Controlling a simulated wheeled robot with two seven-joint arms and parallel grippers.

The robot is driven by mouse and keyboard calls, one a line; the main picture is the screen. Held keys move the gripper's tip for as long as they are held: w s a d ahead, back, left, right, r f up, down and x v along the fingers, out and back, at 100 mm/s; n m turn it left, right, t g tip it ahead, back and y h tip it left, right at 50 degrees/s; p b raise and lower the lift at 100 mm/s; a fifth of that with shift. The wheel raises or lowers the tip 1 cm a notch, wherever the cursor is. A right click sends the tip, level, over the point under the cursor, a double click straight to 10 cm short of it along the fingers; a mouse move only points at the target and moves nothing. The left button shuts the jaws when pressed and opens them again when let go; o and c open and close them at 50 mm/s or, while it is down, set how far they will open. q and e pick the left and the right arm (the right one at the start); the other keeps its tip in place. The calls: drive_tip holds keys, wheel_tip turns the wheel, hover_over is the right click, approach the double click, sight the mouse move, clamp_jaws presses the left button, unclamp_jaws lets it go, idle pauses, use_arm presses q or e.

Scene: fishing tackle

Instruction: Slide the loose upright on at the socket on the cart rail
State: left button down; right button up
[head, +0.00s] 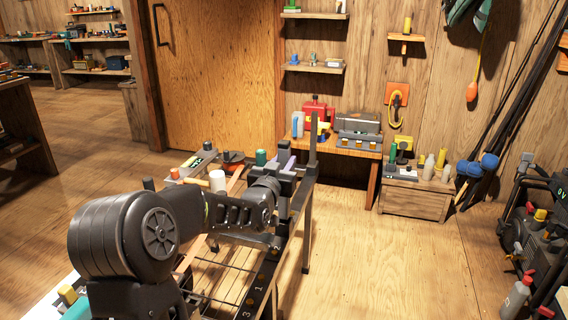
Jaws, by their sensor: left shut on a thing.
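My left gripper (284,186) is at the far part of the cart, beside its right-hand rail. It is shut on a grey-purple upright (284,157), whose top stands above the jaws. The jaws and the arm hide much of it, and I cannot tell whether its lower end touches the rail. The cart rail (258,289) is dark, with small orange marks and pale numbers along its top. A tall dark post (313,137) stands at the rail's far end. The socket under the gripper is not clearly visible. My right gripper is not in view.
A white cup (217,181) and a green container (261,158) stand on the cart's far left. A bench (362,152) with a red can and a grey box is behind. A wooden crate (413,198) stands to its right. The floor right of the cart is clear.

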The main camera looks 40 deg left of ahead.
use_arm(q)
drive_tip(key=shift+b, duration=1.1)
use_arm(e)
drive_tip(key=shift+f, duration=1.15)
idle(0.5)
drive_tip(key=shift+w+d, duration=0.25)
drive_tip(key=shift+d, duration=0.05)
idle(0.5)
